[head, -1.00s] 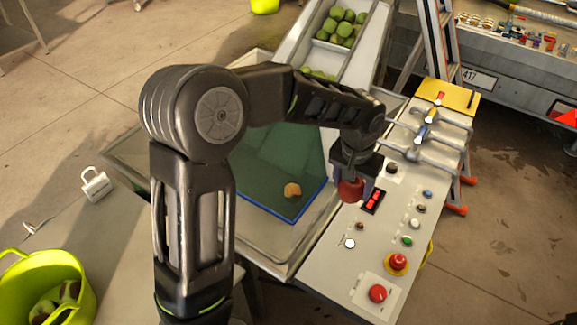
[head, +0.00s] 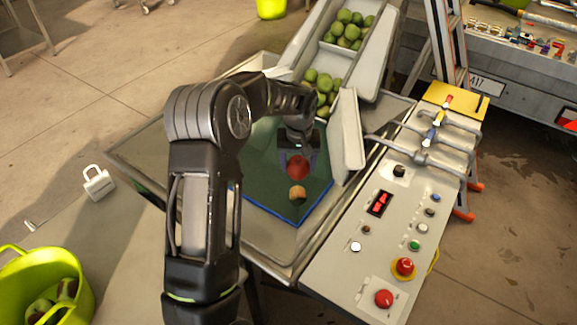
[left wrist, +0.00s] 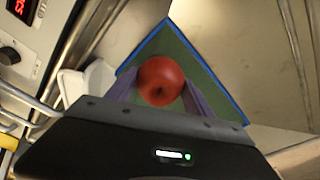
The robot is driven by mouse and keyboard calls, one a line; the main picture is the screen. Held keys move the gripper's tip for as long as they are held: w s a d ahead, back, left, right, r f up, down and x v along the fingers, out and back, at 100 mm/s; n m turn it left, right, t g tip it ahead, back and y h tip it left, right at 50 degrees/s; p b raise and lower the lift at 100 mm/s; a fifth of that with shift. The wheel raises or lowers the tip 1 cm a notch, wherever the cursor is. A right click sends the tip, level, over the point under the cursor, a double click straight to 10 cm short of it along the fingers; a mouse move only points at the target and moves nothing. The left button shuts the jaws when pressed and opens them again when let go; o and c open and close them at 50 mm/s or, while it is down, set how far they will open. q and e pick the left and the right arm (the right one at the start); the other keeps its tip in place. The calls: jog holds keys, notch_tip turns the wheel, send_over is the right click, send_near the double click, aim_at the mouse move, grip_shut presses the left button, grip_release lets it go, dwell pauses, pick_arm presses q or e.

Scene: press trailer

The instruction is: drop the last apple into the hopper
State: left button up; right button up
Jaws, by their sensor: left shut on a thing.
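My left gripper (head: 298,163) is shut on a red apple (head: 298,169), held between its two fingers over the green blue-edged mat (head: 262,187). In the left wrist view the held apple (left wrist: 160,81) sits between the purplish fingers, with the green mat (left wrist: 186,52) behind it. A yellow-orange apple (head: 297,193) lies on the mat, just below the held one in the head view. Slanted pale panels (head: 347,130) and a chute of green apples (head: 323,84) stand at the mat's far end; I cannot tell which part is the hopper. My right gripper is out of view.
A control panel (head: 374,232) with buttons and a red display is to the right of the mat. Bent metal bars (head: 425,157) cross its far end. A lime tub (head: 82,292) holding fruit is at lower left, and a white padlock-shaped object (head: 97,183) is nearby.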

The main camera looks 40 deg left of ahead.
aim_at(289, 163)
pick_arm(q)
jog(key=a, duration=0.1)
jog(key=a+f+n, duration=0.1)
jog(key=a, duration=0.1)
jog(key=shift+s+a+f, duration=0.1)
notch_tip(289, 163, down, 6)
jog(key=b, duration=0.3)
jog(key=shift+b, duration=0.3)
